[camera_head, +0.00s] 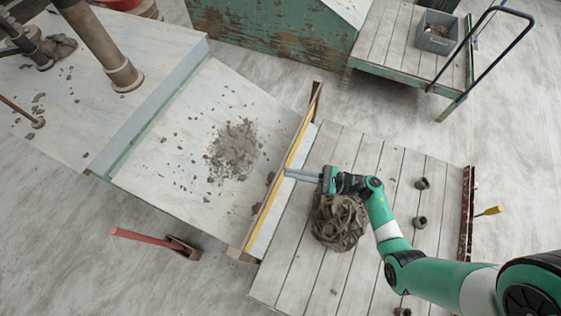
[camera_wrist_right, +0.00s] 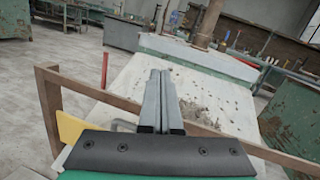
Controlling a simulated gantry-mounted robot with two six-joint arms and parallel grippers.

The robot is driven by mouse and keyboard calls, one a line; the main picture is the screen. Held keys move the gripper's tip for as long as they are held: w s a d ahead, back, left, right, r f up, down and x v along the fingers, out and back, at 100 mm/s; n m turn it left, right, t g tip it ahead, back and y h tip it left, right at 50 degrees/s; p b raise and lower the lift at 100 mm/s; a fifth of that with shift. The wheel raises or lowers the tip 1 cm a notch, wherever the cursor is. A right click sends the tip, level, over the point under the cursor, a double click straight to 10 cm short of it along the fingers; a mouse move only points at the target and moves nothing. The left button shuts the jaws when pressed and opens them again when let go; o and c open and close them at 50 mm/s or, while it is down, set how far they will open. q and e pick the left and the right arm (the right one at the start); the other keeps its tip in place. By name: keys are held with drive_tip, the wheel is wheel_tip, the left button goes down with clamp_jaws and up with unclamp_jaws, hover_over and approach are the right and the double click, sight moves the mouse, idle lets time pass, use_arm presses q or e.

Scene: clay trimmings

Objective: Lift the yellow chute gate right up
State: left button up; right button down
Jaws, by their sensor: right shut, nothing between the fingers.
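The yellow chute gate (camera_head: 279,186) shows in the head view as a thin strip seen from above, standing across the low end of the pale chute board (camera_head: 190,150). Wooden frame posts stand at both its ends. In the right wrist view a part of the yellow gate (camera_wrist_right: 70,128) shows at the left, with the rest hidden behind my gripper. My right gripper (camera_head: 288,174) is shut and empty, its fingertips at or just over the gate's top edge. I cannot tell if they touch it. My left gripper is not in view.
A pile of clay trimmings (camera_head: 235,148) lies on the chute board behind the gate. A lump of clay (camera_head: 339,221) sits on the slatted cart (camera_head: 300,258) under my right wrist. A red-handled tool (camera_head: 150,238) lies at lower left. A grey bin (camera_head: 437,33) stands far right.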

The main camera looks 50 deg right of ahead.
drive_tip(key=s+d+f+m+h+b, duration=0.1)
drive_tip(key=s+f+m+b, duration=0.15)
drive_tip(key=f, duration=0.35)
drive_tip(key=s+d+f+m+t+h+b, duration=0.1)
drive_tip(key=f+h+b, duration=0.15)
drive_tip(key=f, duration=0.35)
drive_tip(key=s+d+f+m+h+b, duration=0.1)
drive_tip(key=s+f+b, duration=0.1)
drive_tip(key=f+b, duration=0.3)
use_arm(q)
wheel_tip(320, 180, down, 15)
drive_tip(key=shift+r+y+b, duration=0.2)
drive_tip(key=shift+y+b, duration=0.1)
drive_tip(key=shift+b, duration=0.15)
use_arm(e)
drive_tip(key=x, duration=1)
drive_tip(key=shift+d, duration=0.2)
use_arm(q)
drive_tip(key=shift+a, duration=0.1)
use_arm(e)
drive_tip(key=shift+y, duration=0.25)
